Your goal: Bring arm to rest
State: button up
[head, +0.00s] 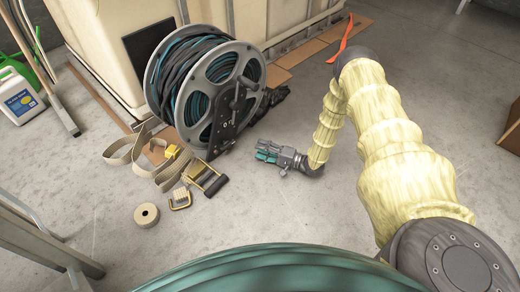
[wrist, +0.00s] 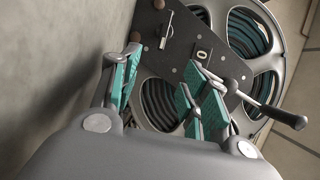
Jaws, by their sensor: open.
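My gripper (head: 268,153) is at the end of my cream-sleeved arm, low over the concrete floor and just right of the hose reel (head: 222,68). The reel has grey flanges and carries dark and teal hose. In the wrist view my gripper (wrist: 165,90) has its teal-padded fingers spread apart with nothing between them. Beyond the fingers the reel's side plate (wrist: 185,48) and a crank handle (wrist: 285,115) show. The fingers overlap the reel in that view; I cannot tell whether they touch it.
A ratchet strap (head: 140,150), its buckle (head: 205,178) and a tape roll (head: 147,215) lie left of my gripper. A pale tank (head: 100,45) stands behind the reel. A white jug (head: 18,98) is far left. Floor to the right (head: 440,75) is clear.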

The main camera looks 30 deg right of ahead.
dwell(0.4)
